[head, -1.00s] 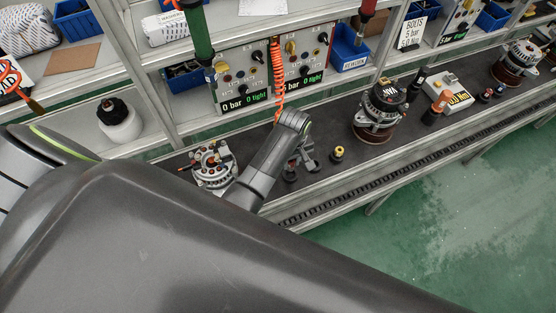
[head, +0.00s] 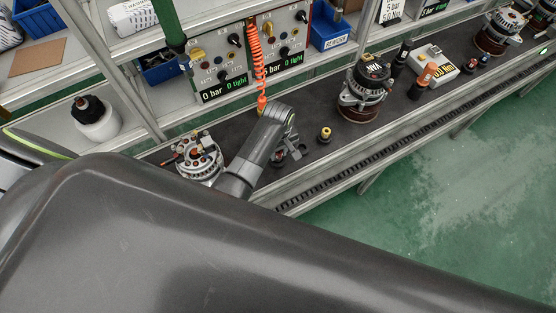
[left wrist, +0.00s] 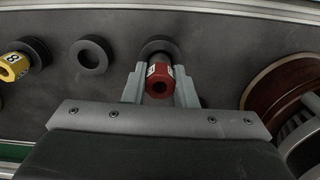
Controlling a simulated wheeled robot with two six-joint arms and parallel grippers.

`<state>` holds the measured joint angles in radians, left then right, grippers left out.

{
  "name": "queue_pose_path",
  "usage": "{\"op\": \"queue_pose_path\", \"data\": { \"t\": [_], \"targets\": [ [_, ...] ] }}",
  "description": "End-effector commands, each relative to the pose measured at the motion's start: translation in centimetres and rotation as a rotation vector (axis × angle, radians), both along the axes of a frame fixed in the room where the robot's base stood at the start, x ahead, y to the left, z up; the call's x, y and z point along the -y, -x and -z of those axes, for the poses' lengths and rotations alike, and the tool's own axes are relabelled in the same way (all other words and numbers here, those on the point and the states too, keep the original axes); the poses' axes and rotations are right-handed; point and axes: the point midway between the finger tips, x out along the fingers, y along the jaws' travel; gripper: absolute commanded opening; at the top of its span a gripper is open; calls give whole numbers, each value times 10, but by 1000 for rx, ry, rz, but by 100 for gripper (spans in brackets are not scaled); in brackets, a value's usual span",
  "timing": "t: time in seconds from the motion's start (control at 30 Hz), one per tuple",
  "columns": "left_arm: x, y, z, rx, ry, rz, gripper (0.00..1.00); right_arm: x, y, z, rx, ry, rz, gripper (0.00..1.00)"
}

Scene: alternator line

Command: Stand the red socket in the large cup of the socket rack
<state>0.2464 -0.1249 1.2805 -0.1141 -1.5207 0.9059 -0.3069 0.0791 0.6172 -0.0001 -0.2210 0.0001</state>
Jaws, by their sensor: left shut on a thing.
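In the head view my left gripper (head: 289,153) is low over the bench, and the socket is hidden there. My right gripper is not in view.
An alternator on a wooden base (left wrist: 262,92) is close on the wrist view's right. Another alternator (head: 362,90) stands farther along the bench.

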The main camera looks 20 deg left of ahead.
Motion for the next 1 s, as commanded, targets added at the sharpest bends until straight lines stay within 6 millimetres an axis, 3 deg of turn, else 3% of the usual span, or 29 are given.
{"op": "queue_pose_path", "data": {
  "t": [0.2, 1.0],
  "targets": [
    [0, 0, 0, 0, 0, 0, 7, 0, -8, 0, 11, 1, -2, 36],
    [0, 0, 12, 0, 0, 0, 7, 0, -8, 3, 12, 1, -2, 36]
  ]
}}
